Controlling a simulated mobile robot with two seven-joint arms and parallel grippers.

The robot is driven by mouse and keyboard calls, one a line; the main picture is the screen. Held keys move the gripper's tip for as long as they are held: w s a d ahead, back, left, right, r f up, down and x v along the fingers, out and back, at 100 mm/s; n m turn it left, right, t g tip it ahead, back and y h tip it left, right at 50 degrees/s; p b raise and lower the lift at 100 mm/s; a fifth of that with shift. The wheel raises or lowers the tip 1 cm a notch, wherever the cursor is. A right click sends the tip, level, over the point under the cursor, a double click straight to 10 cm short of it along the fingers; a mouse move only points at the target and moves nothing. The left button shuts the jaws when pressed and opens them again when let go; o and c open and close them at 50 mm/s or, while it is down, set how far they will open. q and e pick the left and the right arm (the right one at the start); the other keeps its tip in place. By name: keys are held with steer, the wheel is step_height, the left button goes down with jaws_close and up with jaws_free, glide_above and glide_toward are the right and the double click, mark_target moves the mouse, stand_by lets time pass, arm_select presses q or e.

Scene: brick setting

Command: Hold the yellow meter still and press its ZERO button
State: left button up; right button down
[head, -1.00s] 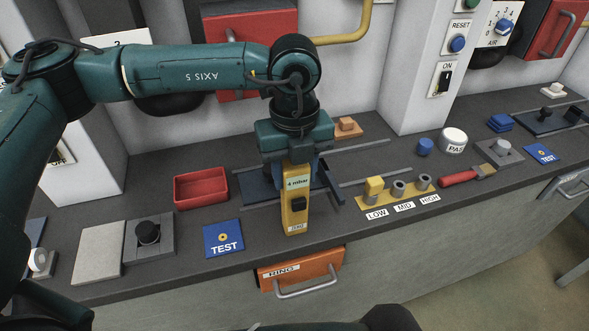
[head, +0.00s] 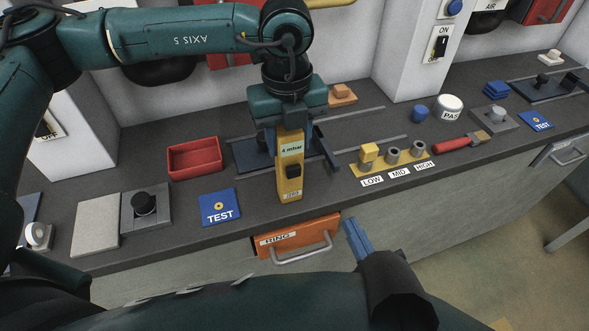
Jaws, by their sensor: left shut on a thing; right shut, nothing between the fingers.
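The yellow meter (head: 289,180) stands at the front of the grey bench, with a pale display reading "mbar", a dark knob and a white ZERO label (head: 292,195) at its lower end. My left gripper (head: 290,128) comes down from above and is shut on the upper part of the meter. Its fingers are partly hidden behind the meter. My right gripper (head: 356,238) shows as blue fingers, shut and empty, in front of the bench edge, to the lower right of the meter and apart from it.
An orange drawer (head: 293,236) with a metal handle sits below the meter. A blue TEST plate (head: 219,208) and a red tray (head: 194,158) lie to the left. A yellow LOW/MID/HIGH rack (head: 392,163) and a red-handled brush (head: 453,145) lie to the right.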

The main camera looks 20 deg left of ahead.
mark_target(294, 172)
steer(key=s+a+r+n+g+y, duration=0.4)
steer(key=s+r+n+g+y, duration=0.1)
steer(key=y, duration=0.4)
steer(key=shift+s+a+r+n+y, duration=0.15)
steer(key=shift+s+a+n+y, duration=0.2)
steer(key=shift+n, duration=0.45)
steer(key=shift+w+d, duration=0.1)
steer(key=shift+w, duration=0.1)
steer(key=w+a, duration=0.5)
steer(key=w, duration=0.2)
steer(key=shift+w, duration=0.25)
stand_by(1.0)
steer(key=shift+w+a, duration=0.2)
